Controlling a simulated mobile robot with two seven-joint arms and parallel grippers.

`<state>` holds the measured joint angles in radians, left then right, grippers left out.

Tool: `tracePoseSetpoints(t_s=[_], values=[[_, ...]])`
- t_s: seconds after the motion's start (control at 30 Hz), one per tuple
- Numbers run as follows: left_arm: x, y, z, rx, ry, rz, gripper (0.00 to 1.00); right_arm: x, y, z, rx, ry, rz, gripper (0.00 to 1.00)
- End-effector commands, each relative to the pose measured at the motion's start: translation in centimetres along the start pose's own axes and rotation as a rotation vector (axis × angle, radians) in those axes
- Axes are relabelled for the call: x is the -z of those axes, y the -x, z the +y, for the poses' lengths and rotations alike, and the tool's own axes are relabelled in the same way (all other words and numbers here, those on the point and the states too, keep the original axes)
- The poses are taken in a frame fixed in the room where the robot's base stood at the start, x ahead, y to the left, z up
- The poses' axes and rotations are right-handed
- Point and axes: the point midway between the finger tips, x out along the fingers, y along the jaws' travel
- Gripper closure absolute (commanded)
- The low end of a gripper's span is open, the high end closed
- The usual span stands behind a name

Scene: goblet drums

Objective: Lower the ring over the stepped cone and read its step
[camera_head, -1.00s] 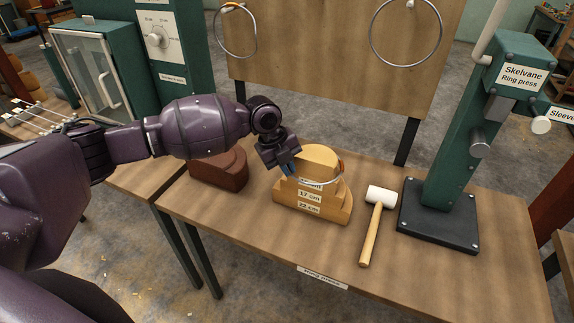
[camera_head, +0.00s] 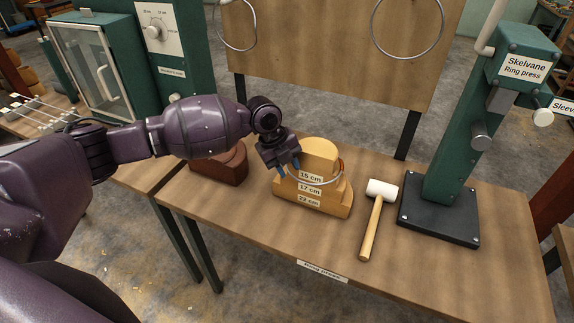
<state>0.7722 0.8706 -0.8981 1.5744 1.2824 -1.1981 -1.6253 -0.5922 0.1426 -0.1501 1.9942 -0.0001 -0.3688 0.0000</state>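The pale wooden stepped cone (camera_head: 320,150) stands on the bench, with labels 15 cm, 17 cm and 22 cm from top to bottom. A thin silvery ring (camera_head: 316,184) goes around it. Its front edge crosses between the 15 cm and 17 cm labels, and its back is hidden behind the cone. An orange mark on the ring shows at the right. My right gripper is out of view.
A white-headed mallet (camera_head: 377,210) lies right of the cone, before the green ring press (camera_head: 455,150). Two rings hang on the back board (camera_head: 330,45). The bench's front is clear.

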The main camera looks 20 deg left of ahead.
Motion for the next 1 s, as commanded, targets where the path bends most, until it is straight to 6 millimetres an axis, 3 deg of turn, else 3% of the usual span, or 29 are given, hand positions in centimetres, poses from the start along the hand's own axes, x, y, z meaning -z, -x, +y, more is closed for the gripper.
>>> tracePoseSetpoints(t_s=[0.2, 0.4, 0.83, 1.0], values=[[0.0, 0.0, 0.0, 0.0, 0.0, 0.0, 0.69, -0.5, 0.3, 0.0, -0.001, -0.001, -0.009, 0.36], [0.0, 0.0, 0.0, 0.001, 0.0, -0.001, 0.4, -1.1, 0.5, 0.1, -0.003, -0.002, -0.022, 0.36], [0.0, 0.2, -0.3, 0.007, -0.002, -0.002, 0.39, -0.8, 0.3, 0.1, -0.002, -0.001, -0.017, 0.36], [-0.1, 1.4, -0.3, 0.011, -0.003, -0.005, 0.39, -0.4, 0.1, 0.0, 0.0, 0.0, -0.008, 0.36]])
